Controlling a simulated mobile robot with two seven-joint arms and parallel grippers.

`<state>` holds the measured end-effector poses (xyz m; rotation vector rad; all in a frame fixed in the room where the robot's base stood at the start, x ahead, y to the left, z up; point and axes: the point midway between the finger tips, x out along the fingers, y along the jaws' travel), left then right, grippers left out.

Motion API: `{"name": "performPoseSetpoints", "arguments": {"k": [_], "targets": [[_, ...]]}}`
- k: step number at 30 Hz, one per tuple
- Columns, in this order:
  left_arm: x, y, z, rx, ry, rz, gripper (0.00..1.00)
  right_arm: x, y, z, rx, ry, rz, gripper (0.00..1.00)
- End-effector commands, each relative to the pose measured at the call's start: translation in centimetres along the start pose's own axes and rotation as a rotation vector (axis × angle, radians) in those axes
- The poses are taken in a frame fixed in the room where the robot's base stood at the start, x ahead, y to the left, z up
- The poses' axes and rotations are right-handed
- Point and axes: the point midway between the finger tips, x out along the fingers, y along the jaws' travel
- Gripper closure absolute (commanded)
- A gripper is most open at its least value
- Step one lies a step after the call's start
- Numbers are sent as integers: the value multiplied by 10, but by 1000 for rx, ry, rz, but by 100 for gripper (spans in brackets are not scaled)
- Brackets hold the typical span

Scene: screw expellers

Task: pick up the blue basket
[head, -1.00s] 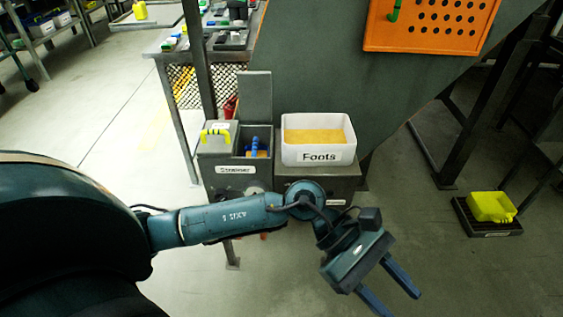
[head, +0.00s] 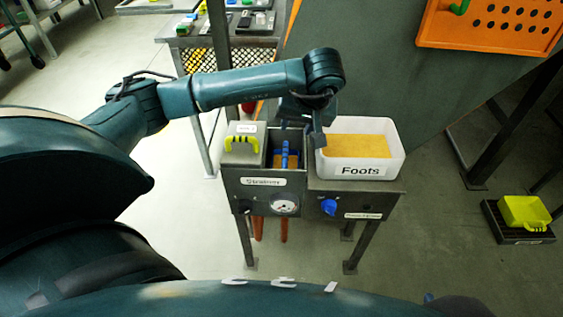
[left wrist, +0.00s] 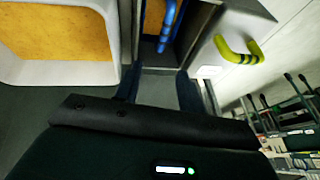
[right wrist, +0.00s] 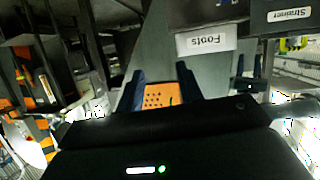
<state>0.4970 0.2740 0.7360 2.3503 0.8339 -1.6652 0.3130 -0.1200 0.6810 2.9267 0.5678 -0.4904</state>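The blue basket (head: 285,156) sits in the open compartment of the grey strainer box, with its blue handle upright and some orange-brown material at its bottom. In the left wrist view the blue handle (left wrist: 167,28) stands just beyond my fingertips. My left gripper (head: 300,132) hangs above and behind the compartment with its fingers spread, empty, not touching the handle as far as I can see. It also shows open in the left wrist view (left wrist: 158,82). My right gripper (right wrist: 162,82) is open and empty, away from the box; it is outside the head view.
A white Foots bin (head: 360,150) with yellow-brown contents stands right beside the compartment. A grey lid with a yellow handle (head: 242,144) is on its left. A gauge (head: 284,206) and blue knob (head: 329,206) are on the front. A yellow container (head: 524,212) sits on the floor right.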

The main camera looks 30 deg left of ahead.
Motion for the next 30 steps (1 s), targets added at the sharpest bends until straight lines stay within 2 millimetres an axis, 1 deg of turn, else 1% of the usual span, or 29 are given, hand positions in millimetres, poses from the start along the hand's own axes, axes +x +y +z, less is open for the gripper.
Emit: {"name": "performPoseSetpoints", "arguments": {"k": [6, 10, 12, 17, 20, 22, 25, 27, 30], "targets": [[40, 0, 3, -1, -5, -3, 60, 4, 1, 3, -27, 46, 6, 64], [63, 0, 3, -1, -5, -2, 60, 6, 1, 2, -39, 83, 11, 64], [70, 0, 2, -1, -3, -1, 60, 7, 1, 1, -42, 98, 13, 64], [80, 0, 3, 0, -3, 0, 60, 7, 1, 0, -47, 113, 15, 64], [92, -1, 7, 0, -4, -1, 60, 9, 1, 1, -54, 133, 17, 64], [104, -2, 11, 0, -6, -1, 60, 10, 0, 1, -62, 158, 18, 64], [118, -3, 12, -1, -4, -1, 60, 11, -1, 0, -72, 190, 19, 64], [125, -3, 11, -2, -3, 0, 60, 11, -1, -1, -77, 204, 20, 64], [129, -3, 11, 0, -2, 1, 60, 11, -1, -3, -81, 217, 20, 64]]}}
